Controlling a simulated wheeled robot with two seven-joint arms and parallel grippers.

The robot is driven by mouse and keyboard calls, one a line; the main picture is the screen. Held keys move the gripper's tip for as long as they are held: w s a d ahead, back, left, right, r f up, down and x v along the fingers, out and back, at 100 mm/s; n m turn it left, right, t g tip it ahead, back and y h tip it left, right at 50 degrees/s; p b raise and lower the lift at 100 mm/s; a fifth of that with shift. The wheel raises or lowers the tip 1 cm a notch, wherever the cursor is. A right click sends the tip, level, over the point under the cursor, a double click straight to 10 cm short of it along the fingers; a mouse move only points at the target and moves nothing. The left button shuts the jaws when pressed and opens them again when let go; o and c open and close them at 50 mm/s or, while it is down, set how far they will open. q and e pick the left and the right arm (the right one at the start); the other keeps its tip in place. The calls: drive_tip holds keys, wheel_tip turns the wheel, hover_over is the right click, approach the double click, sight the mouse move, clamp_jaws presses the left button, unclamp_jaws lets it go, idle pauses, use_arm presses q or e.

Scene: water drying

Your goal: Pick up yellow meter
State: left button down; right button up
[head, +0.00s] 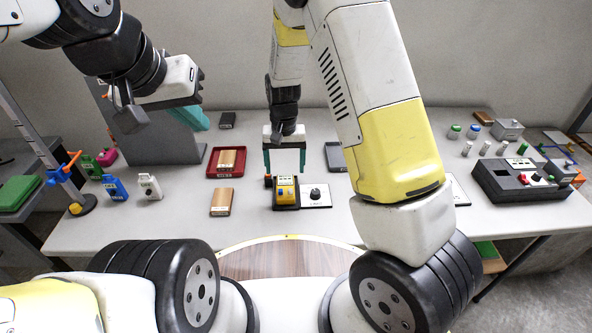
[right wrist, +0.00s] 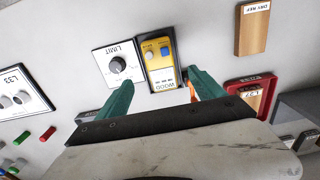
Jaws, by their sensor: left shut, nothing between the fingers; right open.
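The yellow meter (head: 286,192) stands on the table beside a white plate with a black knob, near the table's middle. In the right wrist view the meter (right wrist: 158,62) shows a blue button, a grey button and a label reading WOOD. My right gripper (head: 285,160) is open just above the meter. Its teal fingers (right wrist: 160,95) lie to either side of the meter's near end in the wrist view; I cannot tell whether they touch it. My left gripper (head: 196,116) is shut and empty, raised above the table's left part.
The LIMIT knob plate (right wrist: 118,66) sits close beside the meter. A wooden block (head: 221,202) lies left of it, and a red tray (head: 211,172) with another block lies behind. A black box (head: 490,181) stands at the right.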

sight(285, 186)
drive_tip(key=shift+f, duration=0.5)
drive_tip(key=f, duration=0.7)
drive_tip(key=shift+w, duration=0.3)
clamp_jaws()
